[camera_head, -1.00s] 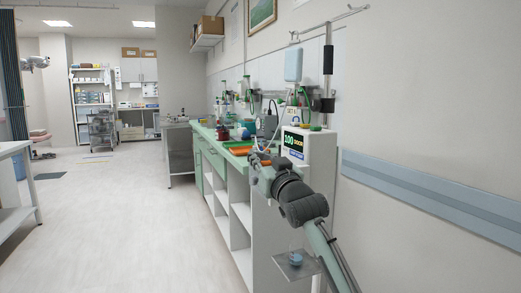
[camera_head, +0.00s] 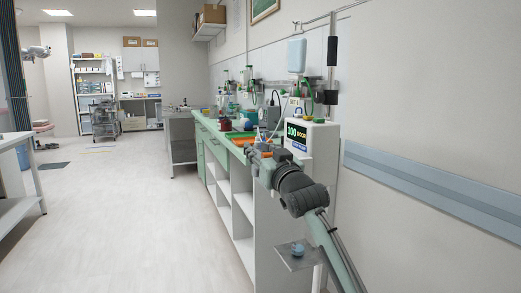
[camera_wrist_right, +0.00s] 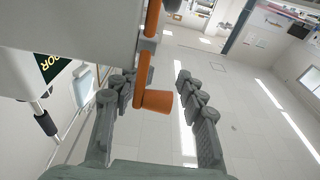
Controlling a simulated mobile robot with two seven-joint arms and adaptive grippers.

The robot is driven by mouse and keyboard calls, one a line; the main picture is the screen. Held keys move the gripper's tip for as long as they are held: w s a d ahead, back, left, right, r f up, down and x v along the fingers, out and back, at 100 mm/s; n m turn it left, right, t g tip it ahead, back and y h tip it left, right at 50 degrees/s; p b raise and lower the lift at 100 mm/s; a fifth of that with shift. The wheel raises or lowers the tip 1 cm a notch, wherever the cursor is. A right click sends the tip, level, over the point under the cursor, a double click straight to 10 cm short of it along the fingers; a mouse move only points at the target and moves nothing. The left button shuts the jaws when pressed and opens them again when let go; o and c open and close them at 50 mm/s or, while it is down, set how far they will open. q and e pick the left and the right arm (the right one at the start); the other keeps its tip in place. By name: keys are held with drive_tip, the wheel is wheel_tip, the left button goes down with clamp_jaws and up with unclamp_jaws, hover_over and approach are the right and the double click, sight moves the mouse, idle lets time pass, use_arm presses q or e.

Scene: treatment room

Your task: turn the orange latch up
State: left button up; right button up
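The orange latch (camera_wrist_right: 154,98) shows in the right wrist view as an upright orange bar with a wider orange end at the bottom. It sits by the edge of a pale box-shaped body (camera_wrist_right: 60,30). My right gripper (camera_wrist_right: 156,80) is open, with one finger on each side of the latch. The latch is nearer the left finger, and I cannot tell whether they touch. In the head view the right gripper (camera_head: 255,151) is at the counter's near end, and the latch cannot be made out there. My left gripper is not in view.
A white device with a lit screen (camera_head: 312,140) stands just right of the gripper. An orange tray (camera_head: 241,143) and bottles crowd the green-edged counter (camera_head: 214,136). A blue rail (camera_head: 430,187) runs along the right wall.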

drive_tip(key=shift+d, duration=0.15)
drive_tip(key=v, duration=1.2)
